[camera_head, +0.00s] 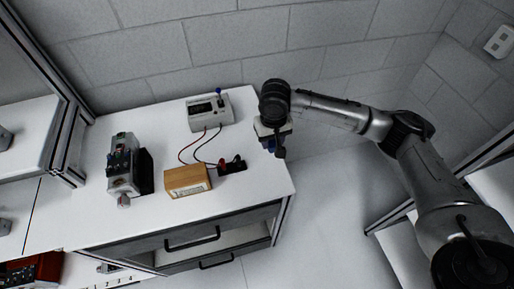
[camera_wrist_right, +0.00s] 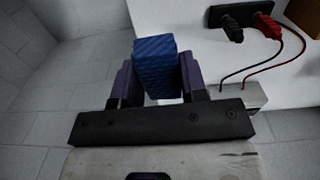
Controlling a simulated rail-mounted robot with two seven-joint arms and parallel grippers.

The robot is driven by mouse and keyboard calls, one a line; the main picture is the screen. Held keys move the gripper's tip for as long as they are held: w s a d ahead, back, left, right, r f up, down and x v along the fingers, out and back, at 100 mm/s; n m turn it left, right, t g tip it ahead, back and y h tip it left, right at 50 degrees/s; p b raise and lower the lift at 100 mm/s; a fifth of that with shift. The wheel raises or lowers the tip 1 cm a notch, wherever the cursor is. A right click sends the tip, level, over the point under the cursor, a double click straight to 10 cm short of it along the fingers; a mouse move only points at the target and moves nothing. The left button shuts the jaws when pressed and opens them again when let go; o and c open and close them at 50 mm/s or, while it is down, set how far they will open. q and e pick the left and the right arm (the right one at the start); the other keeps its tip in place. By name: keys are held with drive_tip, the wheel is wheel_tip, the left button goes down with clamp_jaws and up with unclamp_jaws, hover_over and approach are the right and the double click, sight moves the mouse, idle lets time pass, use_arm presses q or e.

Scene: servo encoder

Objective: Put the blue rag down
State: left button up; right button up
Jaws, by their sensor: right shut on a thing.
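The blue rag (camera_wrist_right: 156,66) is a small folded blue block with a fine pattern. In the right wrist view it sits between the two fingers of my right gripper (camera_wrist_right: 157,84), which is shut on it. In the head view my right gripper (camera_head: 271,146) is at the right end of the white worktop (camera_head: 262,185), and a little blue shows at its fingers. The wrist view shows the rag beside the worktop's edge, with floor behind it. I cannot tell its exact height. My left gripper is not in view.
A grey meter (camera_head: 209,112) with red and black leads stands at the back of the worktop. A black socket block (camera_head: 232,167) and a wooden box (camera_head: 187,181) are nearer the front. A servo device (camera_head: 123,165) stands at left. The worktop's right front corner is bare.

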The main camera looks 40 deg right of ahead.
drive_tip(key=shift+w+d+f+b, duration=0.3)
drive_tip(key=shift+d+f+b, duration=0.15)
drive_tip(key=shift+f+b, duration=0.25)
drive_tip(key=shift+w+d+f, duration=0.15)
drive_tip(key=shift+w+f, duration=0.1)
drive_tip(key=w+d+f+b, duration=0.1)
drive_tip(key=w+f, duration=0.1)
drive_tip(key=w, duration=0.1)
drive_tip(key=w+d+f, duration=0.1)
drive_tip(key=w+f, duration=0.1)
drive_tip(key=w, duration=0.2)
drive_tip(key=w+d+f+b, duration=0.1)
drive_tip(key=w+f, duration=0.1)
drive_tip(key=w, duration=0.2)
drive_tip(key=shift+f+b, duration=0.3)
drive_tip(key=shift+b, duration=0.05)
drive_tip(key=shift+s+f+b, duration=0.1)
drive_tip(key=shift+f+b, duration=0.4)
drive_tip(key=shift+f, duration=1.6)
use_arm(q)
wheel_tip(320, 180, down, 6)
use_arm(e)
drive_tip(key=o, duration=1)
